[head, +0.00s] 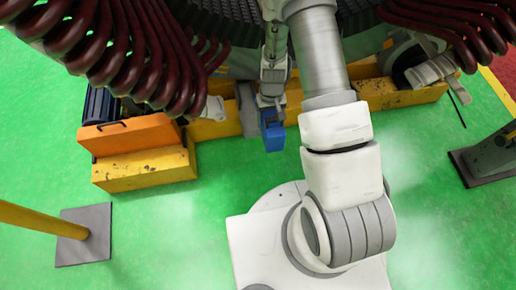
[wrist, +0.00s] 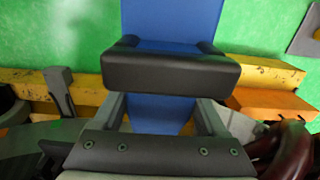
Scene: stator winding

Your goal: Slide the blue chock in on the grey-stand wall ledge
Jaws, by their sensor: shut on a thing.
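The blue chock (head: 273,137) is a plain blue block hanging below my gripper (head: 272,102) in the head view, in front of the yellow beam. In the wrist view the blue chock (wrist: 172,18) runs up and out at the top, between the black finger pads of my gripper (wrist: 171,72). My gripper is shut on it. A grey upright piece (head: 247,108) stands against the yellow beam just left of my gripper; I cannot tell if it is the grey stand. No ledge can be made out clearly, and the coils and my arm hide part of the area behind.
An orange box (head: 128,133) sits on a yellow block (head: 145,168) at left. The yellow beam (head: 215,128) runs under the stator. Dark red coils (head: 90,40) overhang at upper left and right. A yellow post (head: 40,219) stands at lower left.

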